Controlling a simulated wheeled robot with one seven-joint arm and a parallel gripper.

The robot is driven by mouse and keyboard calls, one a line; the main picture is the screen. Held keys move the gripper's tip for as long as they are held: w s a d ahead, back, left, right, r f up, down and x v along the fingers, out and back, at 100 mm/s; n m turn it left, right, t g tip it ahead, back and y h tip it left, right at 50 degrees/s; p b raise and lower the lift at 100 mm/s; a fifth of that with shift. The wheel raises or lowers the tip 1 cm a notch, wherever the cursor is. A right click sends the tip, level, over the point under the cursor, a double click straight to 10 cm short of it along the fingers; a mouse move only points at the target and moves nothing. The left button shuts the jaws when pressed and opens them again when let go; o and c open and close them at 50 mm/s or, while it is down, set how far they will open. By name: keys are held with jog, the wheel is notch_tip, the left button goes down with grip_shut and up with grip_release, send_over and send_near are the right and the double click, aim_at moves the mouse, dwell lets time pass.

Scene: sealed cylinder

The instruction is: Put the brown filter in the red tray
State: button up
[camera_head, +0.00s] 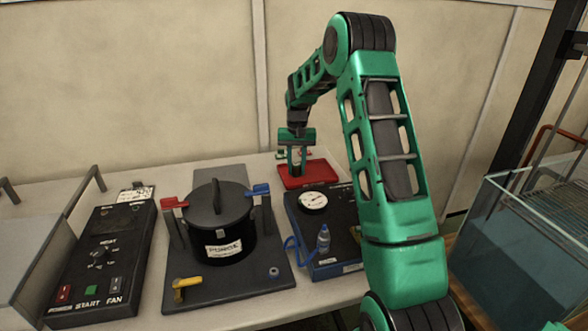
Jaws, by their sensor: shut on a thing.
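The red tray (321,177) lies on the bench towards the back, behind the black box with the round gauge. My gripper (297,168) points down over the left part of the tray. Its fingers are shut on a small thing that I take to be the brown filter. It is too small and too hidden between the fingers to see its shape or colour clearly. I cannot tell whether it touches the tray floor. No other brown filter shows on the bench.
A black lidded cylinder (216,225) with red and blue clamps stands left of the tray. A black control panel (101,262) lies at left. A glass tank (515,225) is at right.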

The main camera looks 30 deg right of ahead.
aim_at(297, 164)
jog(key=o, duration=1.1)
jog(key=shift+c, duration=0.2)
notch_tip(297, 164, up, 11)
jog(key=s+r, duration=0.6)
jog(key=s, duration=0.5)
jog(key=s+a+f, duration=0.1)
jog(key=s+a, duration=0.1)
jog(key=s, duration=1)
jog(key=s+a+f, duration=0.1)
jog(key=s+a, duration=0.2)
jog(key=s, duration=0.9)
jog(key=s+a+f, duration=0.2)
jog(key=s+a, duration=0.1)
jog(key=s, duration=0.9)
